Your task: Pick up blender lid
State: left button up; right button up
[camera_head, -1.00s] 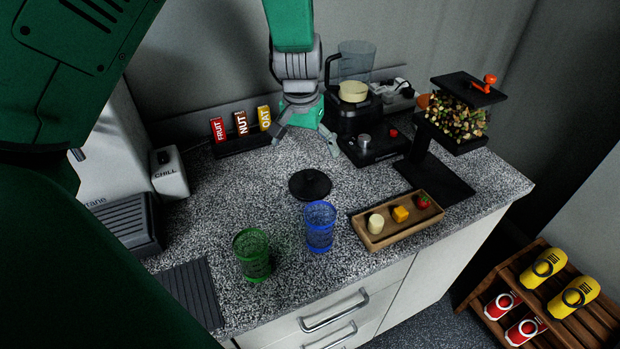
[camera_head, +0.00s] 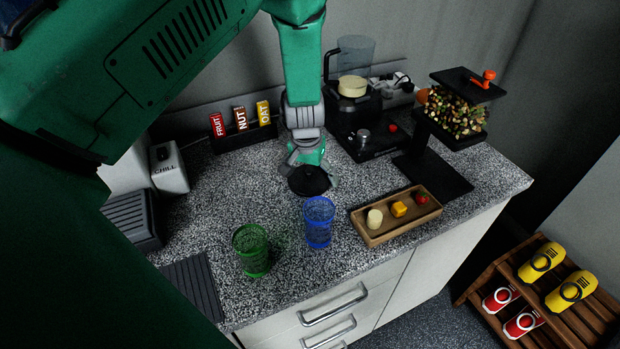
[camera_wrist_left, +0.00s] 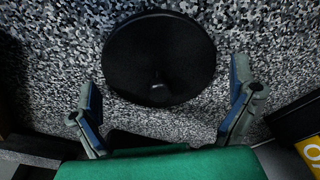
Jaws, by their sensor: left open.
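The blender lid is a round black disc (camera_head: 309,181) with a small knob, lying flat on the speckled counter. In the left wrist view the lid (camera_wrist_left: 159,58) is just ahead of the fingertips, roughly centred between them. My left gripper (camera_head: 309,176) is open and empty, pointing down over the lid, its fingers on either side of it; I cannot tell if they touch it. The fingers also show in the left wrist view (camera_wrist_left: 168,115). The blender (camera_head: 355,95) stands behind to the right, with a clear jug and something pale inside. My right gripper is not in view.
A blue cup (camera_head: 319,222) and a green cup (camera_head: 252,250) stand in front of the lid. A wooden tray (camera_head: 372,239) with small food pieces is to the right. Labelled bars in a black holder (camera_head: 225,143) stand behind. Counter left of the lid is clear.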

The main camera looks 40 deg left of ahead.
pick_arm(q)
jog(key=shift+r, duration=0.1)
jog(key=c, duration=1.2)
jog(key=shift+o, duration=0.2)
